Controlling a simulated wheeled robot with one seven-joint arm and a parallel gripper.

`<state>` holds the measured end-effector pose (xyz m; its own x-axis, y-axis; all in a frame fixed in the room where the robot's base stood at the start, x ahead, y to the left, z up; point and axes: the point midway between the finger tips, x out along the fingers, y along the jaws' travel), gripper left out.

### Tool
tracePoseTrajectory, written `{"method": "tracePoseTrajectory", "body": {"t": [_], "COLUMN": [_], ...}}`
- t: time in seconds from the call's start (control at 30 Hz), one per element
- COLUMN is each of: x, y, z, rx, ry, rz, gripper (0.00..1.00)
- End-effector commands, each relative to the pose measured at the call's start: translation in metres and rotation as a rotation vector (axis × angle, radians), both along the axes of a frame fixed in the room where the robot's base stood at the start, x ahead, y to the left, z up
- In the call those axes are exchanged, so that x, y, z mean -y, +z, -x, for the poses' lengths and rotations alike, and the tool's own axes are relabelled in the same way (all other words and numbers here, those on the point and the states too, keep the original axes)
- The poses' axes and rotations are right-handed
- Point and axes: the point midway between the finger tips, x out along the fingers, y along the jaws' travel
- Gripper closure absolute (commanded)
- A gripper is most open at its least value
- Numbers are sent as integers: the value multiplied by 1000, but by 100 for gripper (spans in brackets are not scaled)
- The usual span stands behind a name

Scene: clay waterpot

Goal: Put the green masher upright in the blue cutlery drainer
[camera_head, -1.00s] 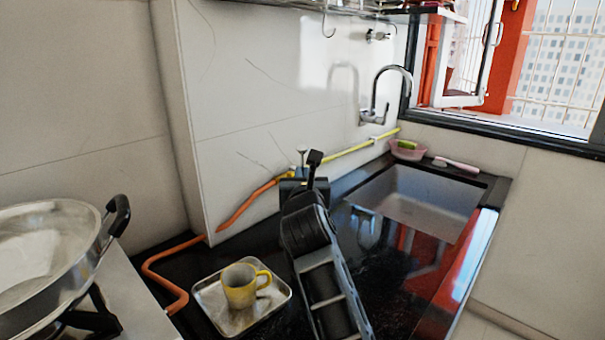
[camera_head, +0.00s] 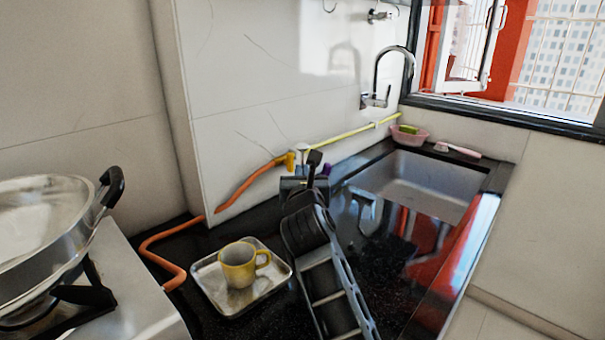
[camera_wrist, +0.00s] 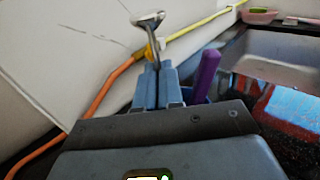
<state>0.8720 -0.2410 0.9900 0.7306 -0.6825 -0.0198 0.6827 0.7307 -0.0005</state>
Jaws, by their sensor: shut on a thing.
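My gripper (camera_wrist: 157,84) is shut on a slim utensil, which I take to be the masher. Its rounded silver head (camera_wrist: 148,19) and metal stem stand up above the fingers in the wrist view. Its handle is hidden, and I see no green on it. In the head view my gripper (camera_head: 305,182) is over the counter near the wall, with the masher head (camera_head: 303,147) just showing above it. A purple upright piece (camera_wrist: 207,74) stands right of the fingers. I cannot clearly make out the blue drainer; my gripper hides much of that spot.
A metal tray (camera_head: 212,284) with a yellow mug (camera_head: 238,266) lies left of my arm. The sink (camera_head: 428,180) is to the right. An orange hose (camera_head: 246,187) and yellow pipe (camera_head: 350,140) run along the wall. A large wok (camera_head: 45,230) stands at the left.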

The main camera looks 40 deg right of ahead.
Motion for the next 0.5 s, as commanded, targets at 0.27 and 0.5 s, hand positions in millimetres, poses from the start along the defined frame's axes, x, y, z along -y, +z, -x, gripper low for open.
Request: {"method": "tracePoseTrajectory", "body": {"t": [0.27,0.5], "x": [0,0], "y": [0,0], "z": [0,0], "rx": [0,0], "ry": [0,0], "rz": [0,0], "gripper": [72,64]}}
